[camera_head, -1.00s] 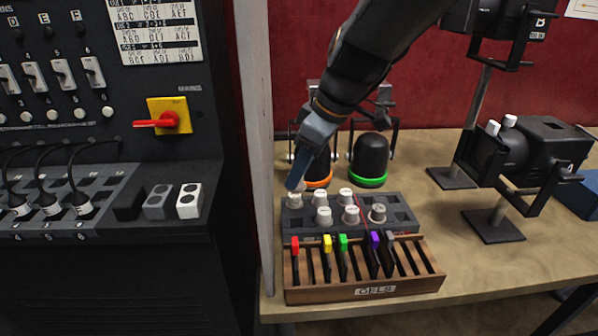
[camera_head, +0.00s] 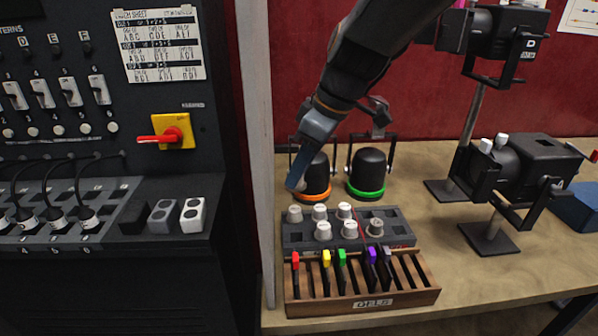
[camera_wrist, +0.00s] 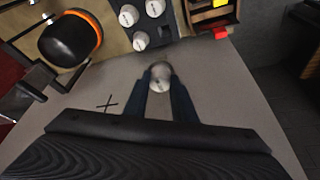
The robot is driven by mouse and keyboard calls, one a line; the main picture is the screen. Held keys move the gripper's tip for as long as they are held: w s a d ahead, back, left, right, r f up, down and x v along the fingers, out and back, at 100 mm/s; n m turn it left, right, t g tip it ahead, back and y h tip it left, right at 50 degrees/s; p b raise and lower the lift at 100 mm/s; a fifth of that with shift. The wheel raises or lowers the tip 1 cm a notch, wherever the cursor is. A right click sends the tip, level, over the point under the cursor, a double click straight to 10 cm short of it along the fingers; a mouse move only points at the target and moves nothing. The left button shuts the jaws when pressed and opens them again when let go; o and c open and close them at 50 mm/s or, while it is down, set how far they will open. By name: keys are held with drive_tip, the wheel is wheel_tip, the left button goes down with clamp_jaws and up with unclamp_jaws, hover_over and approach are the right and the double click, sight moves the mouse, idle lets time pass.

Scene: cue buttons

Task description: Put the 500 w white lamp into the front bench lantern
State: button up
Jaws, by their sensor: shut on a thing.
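My gripper (camera_head: 297,184) is at the left end of the lamp rack (camera_head: 400,228), above the bench. In the wrist view its blue fingers are shut on a pale round-topped lamp (camera_wrist: 160,78), apart from the rack. The held lamp is mostly hidden by the fingers in the head view, and its marking is not readable. Several pale lamps (camera_head: 344,210) stand in the rack, also seen in the wrist view (camera_wrist: 140,40). A black lantern (camera_head: 540,158) with white knobs stands on the bench at right; it looks like the front bench lantern.
Two black domed units, one orange-ringed (camera_head: 316,172) and one green-ringed (camera_head: 368,168), stand behind the rack. A wooden gel holder (camera_head: 330,299) is in front. Another lantern (camera_head: 497,32) is on a tall pole at back right. A pale post (camera_head: 256,150) rises close left.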

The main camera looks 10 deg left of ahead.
drive_tip(key=shift+r+p, duration=0.6)
drive_tip(key=shift+r, duration=0.6)
drive_tip(key=shift+r, duration=0.1)
